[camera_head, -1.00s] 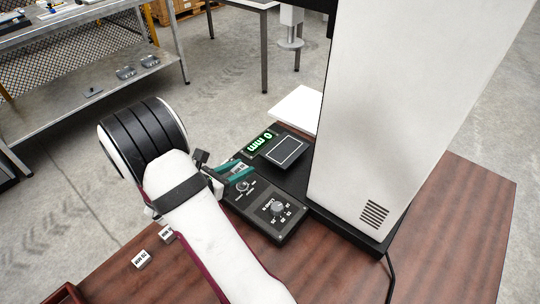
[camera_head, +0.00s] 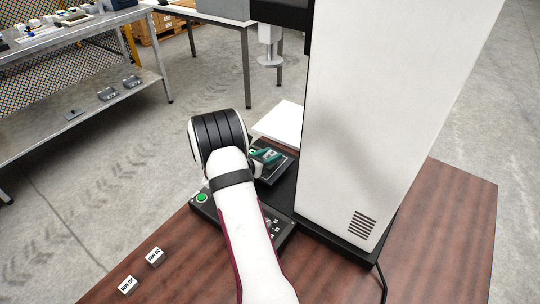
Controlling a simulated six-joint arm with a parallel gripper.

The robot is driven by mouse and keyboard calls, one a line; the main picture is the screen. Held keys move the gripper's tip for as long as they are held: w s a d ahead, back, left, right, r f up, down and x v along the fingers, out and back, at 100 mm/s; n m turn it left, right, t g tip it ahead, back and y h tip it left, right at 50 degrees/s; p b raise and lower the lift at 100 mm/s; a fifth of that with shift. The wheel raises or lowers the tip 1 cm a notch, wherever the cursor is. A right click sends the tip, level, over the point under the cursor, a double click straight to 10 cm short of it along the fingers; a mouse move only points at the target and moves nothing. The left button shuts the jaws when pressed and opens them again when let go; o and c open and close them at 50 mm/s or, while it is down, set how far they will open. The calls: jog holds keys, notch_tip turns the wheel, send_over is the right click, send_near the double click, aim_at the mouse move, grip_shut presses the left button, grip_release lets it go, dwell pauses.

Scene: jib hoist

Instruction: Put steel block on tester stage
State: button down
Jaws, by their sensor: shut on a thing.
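My gripper (camera_head: 265,156) has teal fingertips and shows just past the black-banded wrist of my white arm. It is shut on a small grey block with a light label, the steel block (camera_head: 267,155), which the fingers partly hide. The tester stage (camera_head: 284,165) is a dark plate with a thin pale outline, left of the tall white tester column (camera_head: 352,115). The gripper and block appear over the stage. I cannot tell whether the block touches it. The arm hides part of the stage.
A control box with a green button (camera_head: 202,198) is partly behind my arm. Two small labelled blocks (camera_head: 155,257) (camera_head: 127,284) lie on the wooden table (camera_head: 420,255) at the front left. A white panel (camera_head: 281,121) lies beyond the stage.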

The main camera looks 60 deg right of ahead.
jog(key=c, duration=0.5)
grip_release()
jog(key=shift+f, duration=0.15)
